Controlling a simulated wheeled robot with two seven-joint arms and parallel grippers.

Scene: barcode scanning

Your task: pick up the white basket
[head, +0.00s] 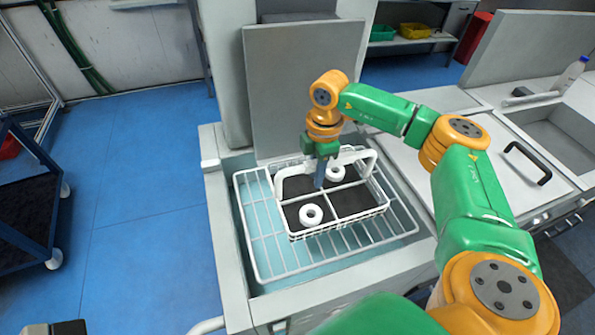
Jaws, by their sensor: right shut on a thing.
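The white basket (295,234) stands on a white wire rack inside an open basin, in the middle of the head view. It has dark compartments, a raised white handle and two white ring-shaped items (311,215) in it. My right gripper (319,180) points down at the basket's middle and is shut on its handle. The fingertips partly cover the handle, so the exact grip is hard to see. The basket looks level and sits at or very close to the rack. My left gripper is not in view.
The wire rack (263,262) sits in the basin (229,262) with a raised lid (300,90) behind it. A closed lid with a black handle (527,163) is to the right. A blue cart (30,200) stands at the left. The blue floor between is clear.

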